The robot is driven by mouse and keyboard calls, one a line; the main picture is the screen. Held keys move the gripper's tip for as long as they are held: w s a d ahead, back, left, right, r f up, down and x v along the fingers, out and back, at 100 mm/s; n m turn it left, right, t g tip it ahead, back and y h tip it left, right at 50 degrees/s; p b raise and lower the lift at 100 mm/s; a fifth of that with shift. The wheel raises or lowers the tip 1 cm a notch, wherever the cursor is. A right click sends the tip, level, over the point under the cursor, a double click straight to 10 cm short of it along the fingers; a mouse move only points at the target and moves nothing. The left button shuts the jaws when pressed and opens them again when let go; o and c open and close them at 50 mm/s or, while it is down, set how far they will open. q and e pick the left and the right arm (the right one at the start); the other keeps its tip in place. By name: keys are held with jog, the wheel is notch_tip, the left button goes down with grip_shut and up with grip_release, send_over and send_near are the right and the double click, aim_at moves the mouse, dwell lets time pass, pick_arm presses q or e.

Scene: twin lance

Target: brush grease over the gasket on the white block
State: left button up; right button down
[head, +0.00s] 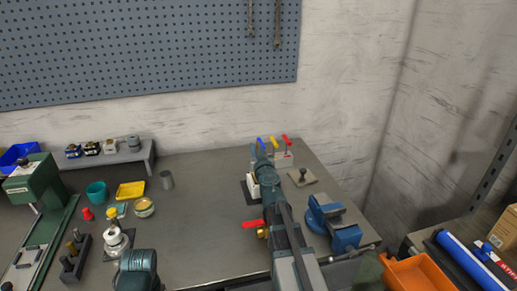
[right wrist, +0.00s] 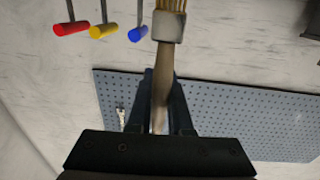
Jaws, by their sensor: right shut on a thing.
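My right gripper (right wrist: 160,98) is shut on the wooden handle of a brush (right wrist: 168,28) in the right wrist view. The brush has a pale metal band and tan bristles, which run out of the top of that view. In the head view my right arm reaches forward over the bench and hides the brush. A white block (head: 253,187) shows on a dark patch just left of the arm, partly covered by it. I cannot make out a gasket on it. A glass jar with yellow contents (head: 144,206), perhaps grease, stands to the left.
Red, yellow and blue handles (head: 286,141) stand in a rack behind the arm. A red-handled valve (head: 254,225) sits close left. Bench between jar and block is clear.

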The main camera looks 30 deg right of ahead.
jog(key=shift+a, duration=0.25)
jog(key=shift+a, duration=0.15)
jog(key=shift+w+a, duration=0.2)
jog(key=shift+a, duration=0.3)
jog(key=shift+d, duration=0.15)
jog(key=shift+s+d, duration=0.15)
jog(key=shift+d, duration=0.4)
jog(key=shift+d, duration=0.1)
jog(key=shift+s+d, duration=0.15)
jog(key=shift+d, duration=0.4)
jog(key=shift+d, duration=0.1)
